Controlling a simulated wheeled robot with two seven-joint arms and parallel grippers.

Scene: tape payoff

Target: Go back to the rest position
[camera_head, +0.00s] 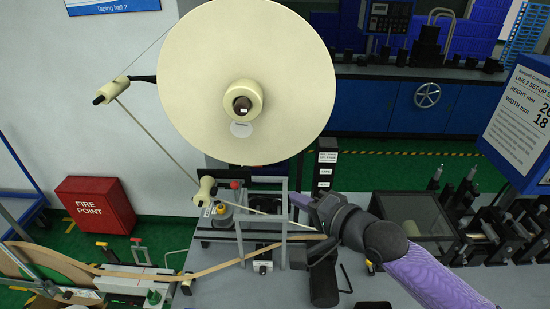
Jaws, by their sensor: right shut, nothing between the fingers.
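My right arm comes in from the lower right in a purple sleeve. Its dark gripper (317,248) is over the grey bench, just right of the guide frame (240,232). The fingers are small, dark and partly hidden by the wrist; the gripper is shut and empty. The large cream reel (200,75) hangs upright on its hub. A pale tape (155,143) runs from the reel around an upper roller (113,90) and down to a lower roller (205,190), then on toward the frame near my gripper. My left gripper is not in view.
A dark box (412,215) and metal fixtures (485,235) stand right of my wrist. A blue sign (520,115) stands at right; a red fire-point box (95,205) is at left.

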